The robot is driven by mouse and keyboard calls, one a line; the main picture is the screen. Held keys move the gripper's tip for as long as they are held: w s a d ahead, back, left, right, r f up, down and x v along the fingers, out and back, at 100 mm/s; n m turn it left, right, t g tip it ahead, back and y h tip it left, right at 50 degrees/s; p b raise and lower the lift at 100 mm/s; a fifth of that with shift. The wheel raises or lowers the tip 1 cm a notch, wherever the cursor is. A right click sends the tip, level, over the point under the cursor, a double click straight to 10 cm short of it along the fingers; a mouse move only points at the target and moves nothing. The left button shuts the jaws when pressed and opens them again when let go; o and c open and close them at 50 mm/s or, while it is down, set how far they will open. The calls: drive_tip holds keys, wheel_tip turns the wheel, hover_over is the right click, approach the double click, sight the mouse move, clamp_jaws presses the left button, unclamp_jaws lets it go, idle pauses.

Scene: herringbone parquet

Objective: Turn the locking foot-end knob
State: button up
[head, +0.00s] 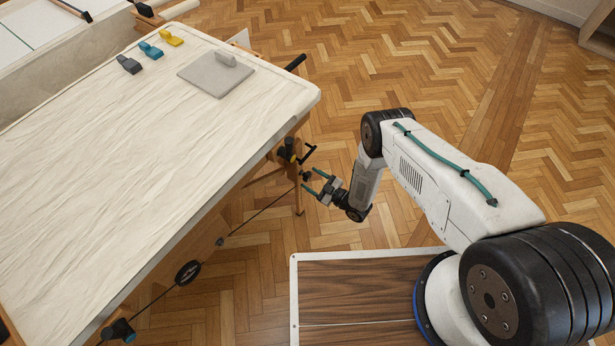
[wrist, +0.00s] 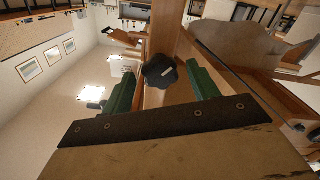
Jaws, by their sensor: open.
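A dark lobed knob (wrist: 160,71) sits on the wooden frame in the wrist view, between the two green fingers in the picture. In the head view a small dark knob (head: 305,176) shows at the near right corner of the padded table (head: 150,130), just ahead of the fingertips. My gripper (head: 311,180) is open and empty, its green fingers pointing at that corner. It also shows in the wrist view (wrist: 160,78), a finger on each side of the knob. I see no contact, and how far the fingertips are from the knob is hard to tell.
A black T-shaped handle (head: 309,151) and a dark fitting with yellow (head: 287,151) are close by the gripper. A grey plate (head: 215,74) and several clips lie on top. Parquet floor is clear to the right.

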drive_tip(key=shift+x, duration=1.4)
drive_tip(key=c, duration=1)
drive_tip(key=shift+m, duration=0.3)
